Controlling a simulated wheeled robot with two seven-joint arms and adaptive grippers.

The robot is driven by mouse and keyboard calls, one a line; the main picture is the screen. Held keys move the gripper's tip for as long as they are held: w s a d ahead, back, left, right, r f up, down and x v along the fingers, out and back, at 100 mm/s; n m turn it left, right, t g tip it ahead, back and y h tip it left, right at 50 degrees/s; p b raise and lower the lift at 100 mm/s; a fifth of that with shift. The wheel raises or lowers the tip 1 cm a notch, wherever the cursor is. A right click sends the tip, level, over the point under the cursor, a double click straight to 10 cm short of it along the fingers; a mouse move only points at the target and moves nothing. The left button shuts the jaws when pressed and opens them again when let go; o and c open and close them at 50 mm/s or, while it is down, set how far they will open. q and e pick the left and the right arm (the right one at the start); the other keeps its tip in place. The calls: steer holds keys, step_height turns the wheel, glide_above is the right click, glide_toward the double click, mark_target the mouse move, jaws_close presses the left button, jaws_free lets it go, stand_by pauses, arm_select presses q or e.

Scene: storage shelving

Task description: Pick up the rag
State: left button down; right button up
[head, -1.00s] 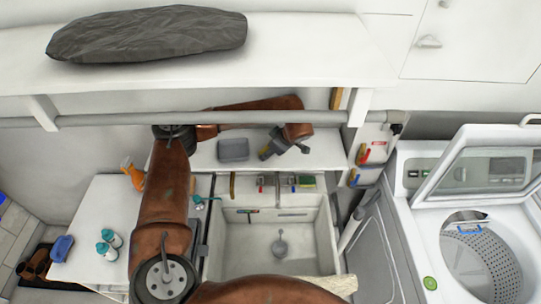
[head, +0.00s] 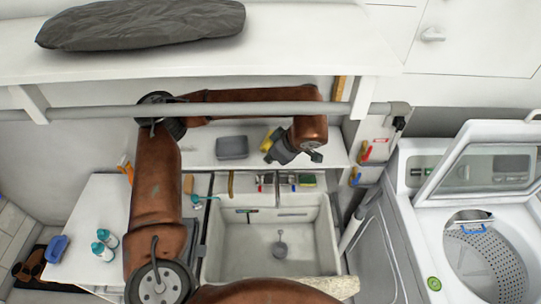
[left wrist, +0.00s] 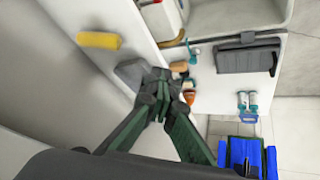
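A beige cloth (head: 318,290), which looks like the rag, lies over the front right rim of the sink (head: 222,262); my arm hides part of it. My left gripper (head: 293,157) is above the back shelf behind the sink, well apart from the cloth. In the left wrist view its dark fingers (left wrist: 164,84) converge at the tips, with nothing visibly held. A grey block-like thing (head: 232,147) is on that shelf; it also shows beside the fingertips in the left wrist view (left wrist: 130,73). My right gripper is not in view.
A yellow object (left wrist: 98,40) is on the back shelf. A long rail (head: 240,112) runs under the upper shelf, where a dark bag (head: 140,25) lies. An open washer (head: 475,235) stands right. Bottles (head: 104,245) and a blue brush (head: 57,248) are on the left counter.

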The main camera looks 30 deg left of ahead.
arm_select(q)
steer(key=c, duration=0.6)
jaws_free()
stand_by(0.5)
steer(key=shift+o, duration=0.2)
steer(key=shift+w, duration=0.1)
